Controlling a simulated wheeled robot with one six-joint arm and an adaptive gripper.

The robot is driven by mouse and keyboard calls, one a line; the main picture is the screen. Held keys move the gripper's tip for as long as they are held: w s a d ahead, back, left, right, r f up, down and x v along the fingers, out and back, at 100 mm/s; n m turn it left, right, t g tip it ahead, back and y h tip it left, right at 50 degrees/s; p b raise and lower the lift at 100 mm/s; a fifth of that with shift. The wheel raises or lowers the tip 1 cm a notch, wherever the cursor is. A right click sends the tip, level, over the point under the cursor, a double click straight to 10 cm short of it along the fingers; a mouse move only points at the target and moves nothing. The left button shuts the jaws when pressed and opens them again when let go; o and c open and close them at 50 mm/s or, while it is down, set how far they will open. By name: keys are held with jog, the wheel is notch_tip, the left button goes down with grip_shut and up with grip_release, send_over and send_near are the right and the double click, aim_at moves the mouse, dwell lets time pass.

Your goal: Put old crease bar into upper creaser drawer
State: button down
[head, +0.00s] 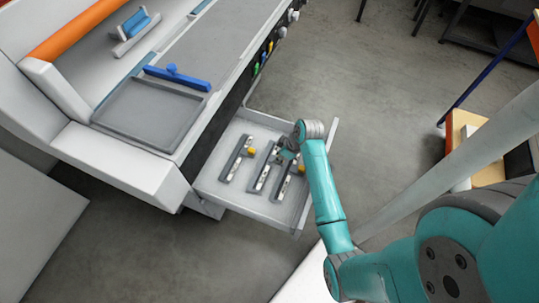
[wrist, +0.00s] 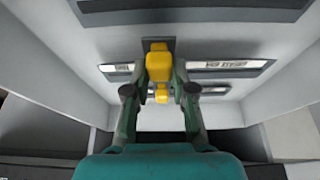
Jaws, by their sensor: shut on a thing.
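My gripper (head: 287,155) is down in the open drawer (head: 225,195) of the white machine, among several grey crease bars with yellow knobs. In the wrist view its fingers (wrist: 159,82) are shut around the yellow knob (wrist: 159,64) of a crease bar. In the head view my gripper covers part of the middle bar (head: 263,177) and hides its knob. One bar (head: 232,166) lies to the left and another (head: 282,188) to the right. A labelled bar (wrist: 225,66) shows behind the fingers. I cannot tell which bar is the old one, or whether the held bar is lifted.
The drawer walls (wrist: 285,70) stand close on both sides. The machine's top has a grey tray (head: 140,112) and a blue bar (head: 178,78) above the drawer. A shelf unit (head: 480,150) stands at the right. Bare floor (head: 370,100) lies between.

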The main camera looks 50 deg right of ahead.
aim_at(268, 158)
jog(key=shift+f, duration=0.25)
jog(key=w, duration=0.1)
jog(key=w+a, duration=0.1)
jog(key=w+f, duration=0.1)
jog(key=shift+w+a, duration=0.2)
jog(key=shift+w, duration=0.2)
jog(key=shift+f, duration=0.15)
jog(key=shift+f, duration=0.1)
jog(key=c, duration=1)
grip_release()
jog(key=v, duration=1.2)
